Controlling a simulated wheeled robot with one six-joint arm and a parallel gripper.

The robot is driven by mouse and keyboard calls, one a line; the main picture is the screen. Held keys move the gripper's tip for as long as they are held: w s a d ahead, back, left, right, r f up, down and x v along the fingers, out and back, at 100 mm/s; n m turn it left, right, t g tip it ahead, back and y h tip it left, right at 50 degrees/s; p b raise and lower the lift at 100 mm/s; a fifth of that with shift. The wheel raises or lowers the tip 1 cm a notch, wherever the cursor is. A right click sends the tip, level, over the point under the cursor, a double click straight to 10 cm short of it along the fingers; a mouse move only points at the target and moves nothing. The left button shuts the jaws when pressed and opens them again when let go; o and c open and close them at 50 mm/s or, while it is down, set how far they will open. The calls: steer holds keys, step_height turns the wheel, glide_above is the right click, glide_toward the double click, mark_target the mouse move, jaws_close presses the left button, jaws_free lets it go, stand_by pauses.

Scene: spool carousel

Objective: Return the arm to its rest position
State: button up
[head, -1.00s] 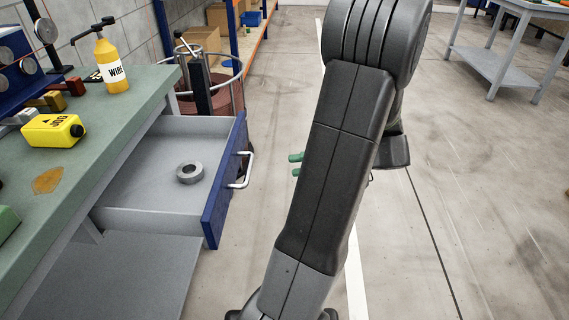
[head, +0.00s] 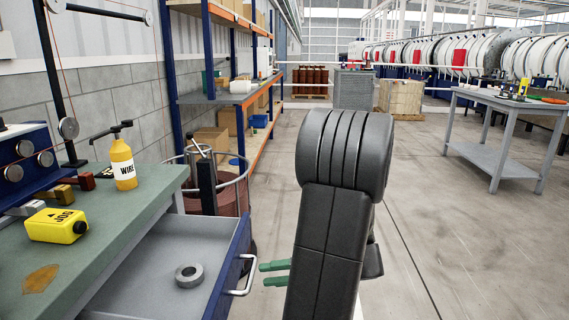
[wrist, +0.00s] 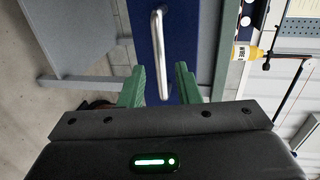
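My gripper (head: 275,273) shows its green fingertips to the left of my dark arm in the head view. In the wrist view its two green fingers (wrist: 160,87) are spread apart with nothing between them. The drawer handle (wrist: 158,55) lies beyond the fingers in the wrist view, and I see no contact. In the head view the handle (head: 243,276) is just left of the fingertips. The blue-fronted drawer (head: 228,262) stands open, with a grey ring (head: 189,275) lying in it. My arm hides part of the gripper in the head view.
The green workbench (head: 100,238) on the left holds a yellow jug (head: 57,226) and a yellow bottle (head: 123,165). A grey table (head: 505,130) is at the far right. The floor between is clear.

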mark_target(251, 274)
steer(key=x, duration=0.5)
steer(key=shift+a+b, duration=0.3)
steer(key=shift+b, duration=0.05)
